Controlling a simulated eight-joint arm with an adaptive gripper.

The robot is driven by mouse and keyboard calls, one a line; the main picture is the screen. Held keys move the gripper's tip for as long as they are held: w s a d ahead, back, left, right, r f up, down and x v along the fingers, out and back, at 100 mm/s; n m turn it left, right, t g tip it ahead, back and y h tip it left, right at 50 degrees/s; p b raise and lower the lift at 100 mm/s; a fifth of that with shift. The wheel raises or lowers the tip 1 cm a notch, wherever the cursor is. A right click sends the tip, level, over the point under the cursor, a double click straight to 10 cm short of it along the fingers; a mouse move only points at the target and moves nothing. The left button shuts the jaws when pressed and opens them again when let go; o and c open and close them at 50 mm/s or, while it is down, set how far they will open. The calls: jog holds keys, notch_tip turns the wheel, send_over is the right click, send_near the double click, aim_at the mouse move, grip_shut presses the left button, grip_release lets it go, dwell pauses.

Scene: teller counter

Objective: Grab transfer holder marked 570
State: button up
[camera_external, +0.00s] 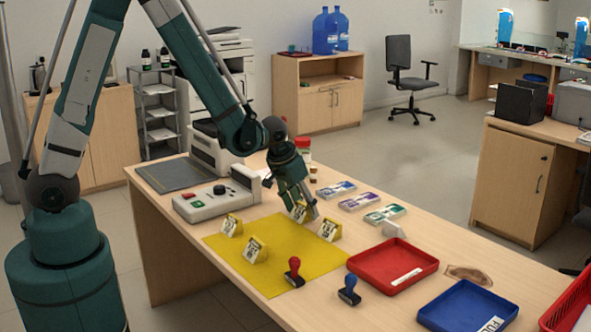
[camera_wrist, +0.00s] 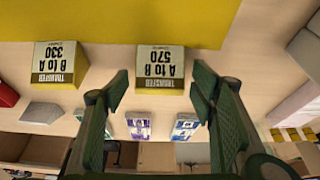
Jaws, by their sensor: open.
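The transfer holder marked 570 (camera_wrist: 160,68) is a small yellow block with a white and dark label reading "TRANSFER A to B 570", upside down in the wrist view. In the external view the holder (camera_external: 298,213) stands at the mat's far edge, partly hidden by my gripper (camera_external: 304,205). In the wrist view my gripper (camera_wrist: 161,90) is open, its fingers toward either side of this holder. No clear contact shows. A holder marked 330, "B to A" (camera_wrist: 58,64), stands to the left in the wrist view and also shows in the external view (camera_external: 329,230).
Two more yellow holders (camera_external: 231,226) (camera_external: 256,249) stand on the yellow mat (camera_external: 300,262). Red (camera_external: 294,271) and blue (camera_external: 349,290) stamps stand near its front. A red tray (camera_external: 372,284) lies to the right. Colored packs (camera_external: 358,202) lie behind the holders.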

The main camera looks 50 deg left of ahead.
aim_at(303, 205)
jog(key=c, duration=1)
jog(key=shift+r, duration=0.1)
jog(key=shift+r+p, duration=1.3)
jog(key=shift+r, duration=3.6)
